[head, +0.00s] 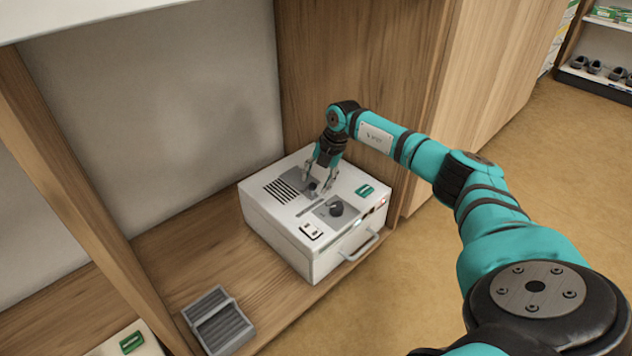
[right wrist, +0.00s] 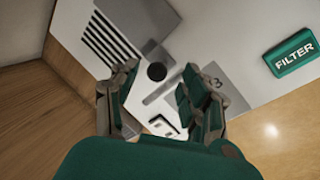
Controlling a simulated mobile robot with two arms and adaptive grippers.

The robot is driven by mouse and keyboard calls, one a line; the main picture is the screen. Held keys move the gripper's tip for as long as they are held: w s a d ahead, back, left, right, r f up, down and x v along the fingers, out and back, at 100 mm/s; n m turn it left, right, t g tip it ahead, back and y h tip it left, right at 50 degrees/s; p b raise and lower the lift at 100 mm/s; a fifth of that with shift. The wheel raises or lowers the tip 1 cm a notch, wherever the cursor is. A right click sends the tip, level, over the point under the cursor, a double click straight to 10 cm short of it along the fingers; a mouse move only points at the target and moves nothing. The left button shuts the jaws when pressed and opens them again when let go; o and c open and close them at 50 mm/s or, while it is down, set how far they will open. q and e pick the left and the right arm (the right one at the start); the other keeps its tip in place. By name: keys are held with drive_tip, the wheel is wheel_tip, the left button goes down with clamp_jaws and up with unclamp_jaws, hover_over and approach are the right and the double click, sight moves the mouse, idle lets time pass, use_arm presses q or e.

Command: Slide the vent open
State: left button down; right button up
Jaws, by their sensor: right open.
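A white box-shaped unit (head: 290,250) stands on the wooden shelf. On its top is a vent with several dark slots (head: 281,191), which also show in the right wrist view (right wrist: 112,38). A grey slide plate (right wrist: 148,18) lies beside the slots, which show uncovered. A round black knob (right wrist: 156,72) stands at the plate's near end. My right gripper (head: 320,188) is over the top of the unit, pointing down. Its two fingers are apart, one on each side of the knob in the right wrist view; I cannot tell whether they touch it. My left gripper is not in view.
The unit also carries a dark dial (head: 336,209), a white switch (head: 311,230), a green FILTER label (right wrist: 292,54) and a front handle (head: 361,247). A grey ribbed object (head: 218,321) lies on the shelf at front left. A wooden panel (head: 350,60) rises behind the unit.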

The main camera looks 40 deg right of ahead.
drive_tip(key=v, duration=1)
drive_tip(key=shift+r, duration=0.25)
drive_tip(key=shift+d, duration=0.1)
